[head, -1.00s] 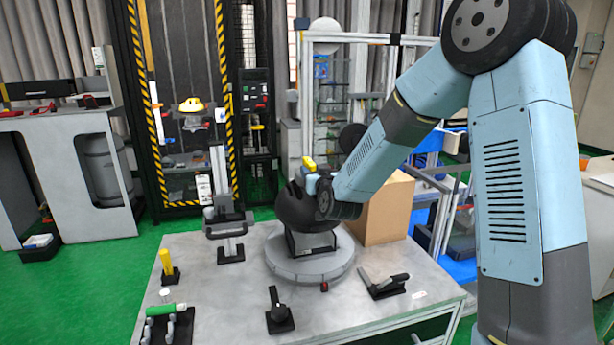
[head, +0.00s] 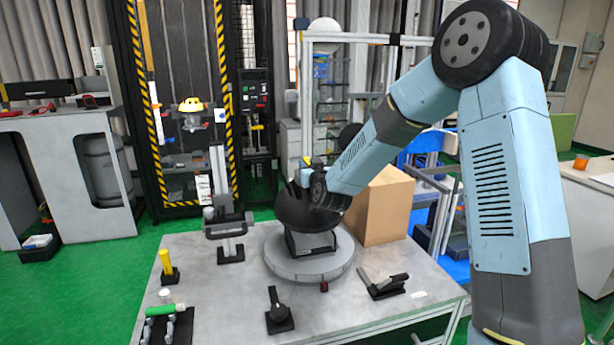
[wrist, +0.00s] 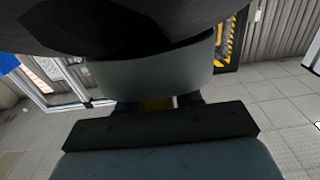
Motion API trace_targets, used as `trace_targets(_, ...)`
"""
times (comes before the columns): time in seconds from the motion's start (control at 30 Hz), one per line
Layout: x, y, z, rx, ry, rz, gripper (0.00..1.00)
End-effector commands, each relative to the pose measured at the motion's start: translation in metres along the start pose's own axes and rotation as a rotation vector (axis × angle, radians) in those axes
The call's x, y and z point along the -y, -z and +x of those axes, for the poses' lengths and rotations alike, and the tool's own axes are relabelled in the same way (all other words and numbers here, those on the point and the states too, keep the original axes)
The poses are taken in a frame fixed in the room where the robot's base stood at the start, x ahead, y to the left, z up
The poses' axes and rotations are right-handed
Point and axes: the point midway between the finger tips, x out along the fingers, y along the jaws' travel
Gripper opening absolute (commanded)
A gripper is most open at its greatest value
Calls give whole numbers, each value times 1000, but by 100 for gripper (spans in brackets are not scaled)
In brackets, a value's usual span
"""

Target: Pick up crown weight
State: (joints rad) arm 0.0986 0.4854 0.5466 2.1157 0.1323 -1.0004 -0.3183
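No part is plainly recognisable as the crown weight. A small yellow piece (head: 307,160) shows at the top of my wrist, above a black rounded shell (head: 292,212), mostly hidden by my arm. The shell sits over a stand on a round grey turntable on the table. In the wrist view, a yellow patch (wrist: 157,103) shows between the dark fingers of my gripper (wrist: 160,104), with a thin bright gap on its right. The fingers are apart. A grey curved band (wrist: 150,78) and a large dark surface lie just beyond them and hide much.
A cardboard box (head: 384,208) stands close behind my forearm. A grey upright fixture (head: 222,215) is left of the turntable. The striped tower (head: 180,110) stands behind.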

Motion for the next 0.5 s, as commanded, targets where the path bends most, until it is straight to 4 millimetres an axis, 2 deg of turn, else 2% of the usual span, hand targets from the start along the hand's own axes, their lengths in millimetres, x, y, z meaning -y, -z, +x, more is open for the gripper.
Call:
trace_targets(0.07,0,0,0,0,0,0,26)
trace_targets(0.33,0,0,0,0,1,0,1)
trace_targets(0.5,1,0,0,0,1,0,0)
